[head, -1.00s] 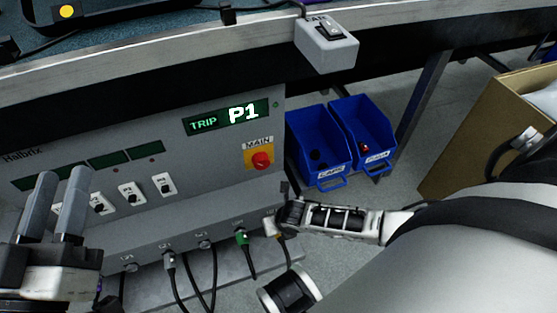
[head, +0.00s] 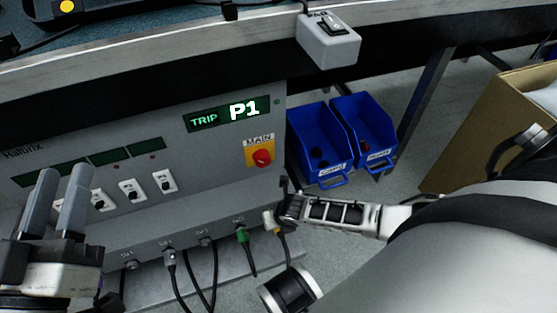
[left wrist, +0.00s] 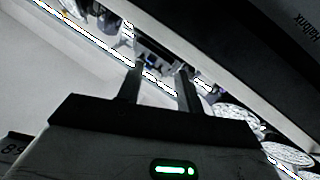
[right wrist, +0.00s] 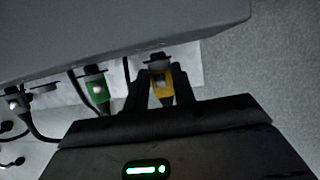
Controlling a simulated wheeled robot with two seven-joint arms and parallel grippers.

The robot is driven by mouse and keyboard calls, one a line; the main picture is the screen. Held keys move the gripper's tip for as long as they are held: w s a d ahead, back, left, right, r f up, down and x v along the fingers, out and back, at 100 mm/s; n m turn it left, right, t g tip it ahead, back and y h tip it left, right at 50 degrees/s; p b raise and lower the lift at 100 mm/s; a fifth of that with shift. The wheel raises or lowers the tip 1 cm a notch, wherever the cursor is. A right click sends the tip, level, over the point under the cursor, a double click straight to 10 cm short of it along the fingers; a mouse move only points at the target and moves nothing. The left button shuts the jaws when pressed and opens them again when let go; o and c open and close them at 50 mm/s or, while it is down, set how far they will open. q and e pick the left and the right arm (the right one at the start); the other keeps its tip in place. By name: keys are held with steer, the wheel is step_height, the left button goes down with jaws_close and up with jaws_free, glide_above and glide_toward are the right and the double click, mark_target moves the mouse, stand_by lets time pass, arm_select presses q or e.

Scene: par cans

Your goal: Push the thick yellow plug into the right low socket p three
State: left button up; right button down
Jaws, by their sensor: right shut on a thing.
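My right gripper (right wrist: 160,95) is shut on the yellow plug (right wrist: 162,84) in the right wrist view. The plug points up at a dark round socket (right wrist: 156,58) under the grey panel's lower edge. Its top meets or nearly meets the socket; I cannot tell how deep it is. In the head view the plug (head: 268,221) looks pale, beside my right gripper (head: 281,208) at the panel's lower right corner; the socket is hidden there. My left gripper (head: 63,174) is open and empty before the panel's left side; its separated fingers (left wrist: 158,70) show in the left wrist view.
A green plug (head: 242,236) and a grey plug (head: 170,258) with hanging cables are in the panel's lower row. A display (head: 226,116) reads TRIP P1 above a red main switch (head: 261,159). Blue bins (head: 318,140) and a cardboard box (head: 480,135) stand to the right.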

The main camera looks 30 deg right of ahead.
steer(key=shift+w, duration=0.25)
steer(key=c, duration=1.1)
jaws_free()
arm_select(q)
steer(key=shift+f, duration=0.15)
arm_select(e)
steer(key=p+v, duration=0.3)
steer(key=v, duration=0.1)
steer(key=shift+d+r, duration=0.15)
steer(key=shift+r, duration=0.25)
arm_select(q)
step_height(320, 180, down, 9)
steer(key=s+a+g+y+p, duration=0.1)
steer(key=s+g+y+p, duration=0.1)
steer(key=g+y+p, duration=0.2)
steer(key=shift+s+a+n+g+p, duration=0.25)
steer(key=shift+g+p, duration=0.55)
steer(key=shift+p, duration=0.55)
arm_select(e)
steer(key=shift+v, duration=5.65)
